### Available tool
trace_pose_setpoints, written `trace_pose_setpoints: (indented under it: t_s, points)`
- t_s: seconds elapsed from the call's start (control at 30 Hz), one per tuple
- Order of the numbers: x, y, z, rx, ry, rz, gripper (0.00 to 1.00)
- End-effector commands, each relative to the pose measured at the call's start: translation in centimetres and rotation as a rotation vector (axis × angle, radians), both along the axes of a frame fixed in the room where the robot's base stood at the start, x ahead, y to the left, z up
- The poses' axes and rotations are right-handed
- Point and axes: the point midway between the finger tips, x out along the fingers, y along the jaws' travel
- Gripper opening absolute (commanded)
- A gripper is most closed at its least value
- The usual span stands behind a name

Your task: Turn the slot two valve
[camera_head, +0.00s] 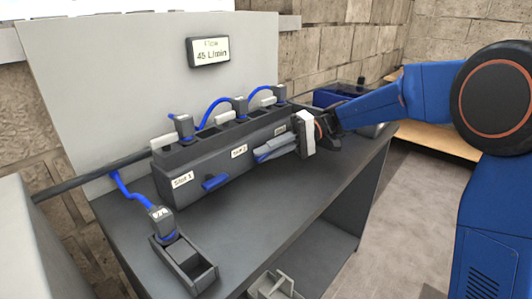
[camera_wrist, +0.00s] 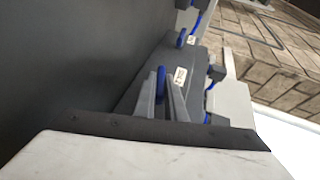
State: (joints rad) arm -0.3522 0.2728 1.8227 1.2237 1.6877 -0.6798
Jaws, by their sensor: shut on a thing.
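The grey valve block (camera_head: 205,170) stands on the dark bench, with labels for slot 1 (camera_head: 182,180) and slot 2 (camera_head: 239,151) on its front. My gripper (camera_head: 260,154) reaches in from the right, just right of the slot 2 label. It is shut on the blue slot two valve handle (camera_head: 262,158), mostly hidden by the fingers. In the wrist view, the blue handle (camera_wrist: 161,82) shows between the two grey fingers, beside a white label (camera_wrist: 180,76). Another blue handle (camera_head: 215,182) sticks out near the slot 1 label.
A wall display (camera_head: 208,52) reads 45 L/min. Grey connectors with blue hoses (camera_head: 215,108) sit on top of the block. Another connector (camera_head: 160,218) stands in a holder (camera_head: 200,276) at the bench's front left. The bench top (camera_head: 270,208) before the block is clear.

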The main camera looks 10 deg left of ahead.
Motion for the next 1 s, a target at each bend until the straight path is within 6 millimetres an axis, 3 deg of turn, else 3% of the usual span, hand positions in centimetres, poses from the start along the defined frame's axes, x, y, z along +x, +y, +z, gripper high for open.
trace_pose_setpoints:
  t_s: [0.4, 0.43, 0.5, 0.83, 1.0]
  points:
    - [0.0, 0.0, -0.1, 0.002, 0.007, 0.001, 0.0]
    - [0.0, 0.0, -0.1, 0.002, 0.007, 0.001, 0.13]
    - [0.0, 0.0, -0.1, 0.002, 0.007, 0.001, 0.29]
    - [0.1, -0.1, 0.0, 0.002, 0.007, 0.0, 0.29]
    - [1.0, -1.3, 0.3, 0.003, 0.007, -0.001, 0.29]
